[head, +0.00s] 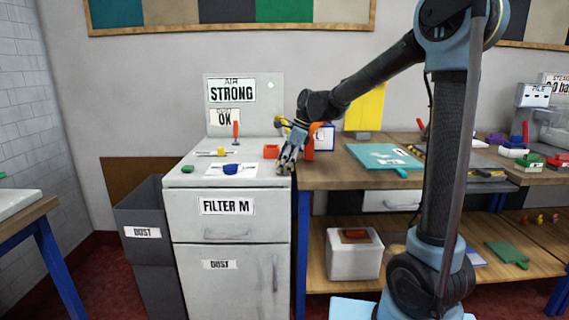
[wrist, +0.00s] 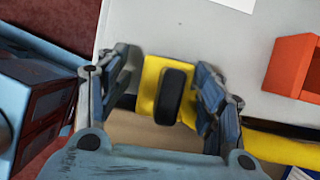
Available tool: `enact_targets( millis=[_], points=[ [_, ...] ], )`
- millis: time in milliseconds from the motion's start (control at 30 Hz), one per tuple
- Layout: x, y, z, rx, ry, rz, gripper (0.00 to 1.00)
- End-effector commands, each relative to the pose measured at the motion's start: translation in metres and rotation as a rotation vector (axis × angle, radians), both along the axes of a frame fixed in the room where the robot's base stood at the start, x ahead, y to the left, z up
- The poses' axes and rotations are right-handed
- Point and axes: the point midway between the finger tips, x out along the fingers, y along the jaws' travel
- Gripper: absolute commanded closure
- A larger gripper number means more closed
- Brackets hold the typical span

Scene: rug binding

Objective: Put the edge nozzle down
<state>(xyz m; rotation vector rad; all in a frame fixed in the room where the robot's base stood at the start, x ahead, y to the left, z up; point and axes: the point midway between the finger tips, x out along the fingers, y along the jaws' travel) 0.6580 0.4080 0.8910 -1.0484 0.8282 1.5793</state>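My gripper (head: 287,163) is low at the right front edge of the grey filter cabinet's top (head: 195,180), tilted downward. In the wrist view its two fingers (wrist: 168,95) stand on either side of a yellow piece with a dark oblong middle, which I take for the edge nozzle (wrist: 152,78). The fingers appear to close on its sides. The head view does not show the nozzle clearly behind the fingers. I cannot tell whether its lower end touches the cabinet top.
A blue piece (head: 231,169) lies on white paper, with an upright orange-red tool (head: 236,133) behind. The wooden bench (head: 325,178) adjoins on the right. A grey dust bin (head: 140,218) stands left of the cabinet.

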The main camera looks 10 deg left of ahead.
Motion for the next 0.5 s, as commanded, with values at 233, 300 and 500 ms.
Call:
enact_targets(
  millis=[233,300,500],
  points=[
    [0.0008,-0.004,-0.002,-0.004,-0.004,-0.004,0.39],
    [-0.0013,-0.0043,-0.0001,-0.004,-0.006,-0.004,0.39],
    [-0.0048,-0.0032,0.0025,-0.001,-0.008,-0.003,0.39]
  ],
)
